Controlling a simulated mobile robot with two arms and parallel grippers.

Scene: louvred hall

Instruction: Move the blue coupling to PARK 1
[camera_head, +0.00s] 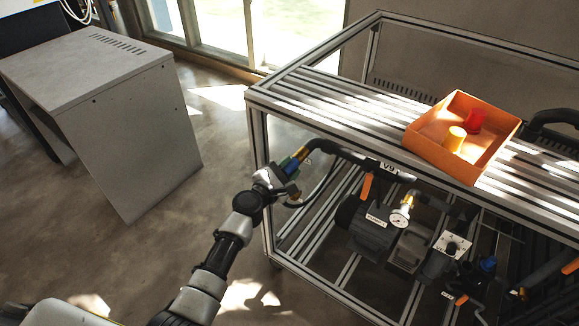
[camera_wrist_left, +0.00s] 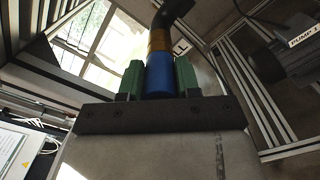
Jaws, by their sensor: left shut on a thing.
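The blue coupling (camera_wrist_left: 159,75) sits upright between the green fingers of my left gripper (camera_wrist_left: 159,80) in the left wrist view. A brass-coloured collar (camera_wrist_left: 159,41) and a black hose end join it on the far side. In the head view my left gripper (camera_head: 286,172) is shut on the coupling (camera_head: 291,165), beside the near left corner of the metal frame. A black hose (camera_head: 325,146) runs from it toward the frame. I cannot read a PARK 1 label in either view. My right gripper is not in view.
The slatted frame top (camera_head: 340,109) carries an orange tray (camera_head: 478,177) with a red and a yellow piece. Below are a pump (camera_head: 367,227), a gauge (camera_head: 399,218), an orange-handled valve (camera_head: 366,187) and another blue fitting (camera_head: 488,263). A grey cabinet (camera_head: 130,120) stands left; floor between is clear.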

